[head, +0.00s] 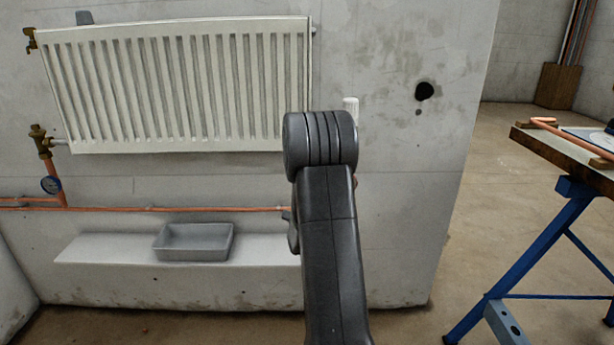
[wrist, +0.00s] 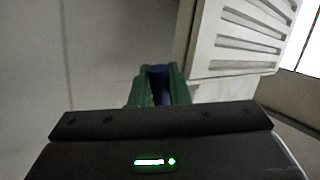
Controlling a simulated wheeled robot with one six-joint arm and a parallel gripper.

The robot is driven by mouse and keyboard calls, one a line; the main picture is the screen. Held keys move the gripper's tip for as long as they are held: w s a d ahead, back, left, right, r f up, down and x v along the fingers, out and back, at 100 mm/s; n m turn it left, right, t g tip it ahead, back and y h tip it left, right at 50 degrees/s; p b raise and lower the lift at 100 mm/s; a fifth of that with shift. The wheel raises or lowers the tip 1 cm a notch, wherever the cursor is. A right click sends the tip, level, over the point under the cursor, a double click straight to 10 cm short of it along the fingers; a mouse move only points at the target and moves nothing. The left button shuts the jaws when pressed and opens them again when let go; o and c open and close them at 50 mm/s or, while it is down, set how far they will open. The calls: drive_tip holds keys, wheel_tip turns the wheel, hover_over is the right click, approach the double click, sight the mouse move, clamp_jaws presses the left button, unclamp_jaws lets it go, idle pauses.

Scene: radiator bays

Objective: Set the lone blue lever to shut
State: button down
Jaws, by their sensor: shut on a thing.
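A blue lever (wrist: 158,86) shows in the wrist view between the green fingers of my gripper (wrist: 157,74). The fingers are closed on it from both sides. Only a small part of the lever shows, so I cannot tell which way it is turned. The valve body and pipe under it are hidden by the fingers and the dark gripper housing. In the head view my own arm hides the gripper and the lever, near the radiator's lower right end.
The white radiator (head: 180,85) hangs on the wall close to my arm; it also shows in the wrist view (wrist: 245,40). A grey tray (head: 193,242) sits on a ledge (head: 105,250). A blue-legged bench (head: 535,250) stands right.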

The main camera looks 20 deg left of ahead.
idle(0.3)
drive_tip(key=c, duration=1.4)
unclamp_jaws()
drive_tip(key=shift+c, duration=0.2)
drive_tip(key=v, duration=1.3)
drive_tip(key=shift+s+d+p, duration=0.15)
drive_tip(key=shift+s+p, duration=0.2)
drive_tip(key=shift+f, duration=0.15)
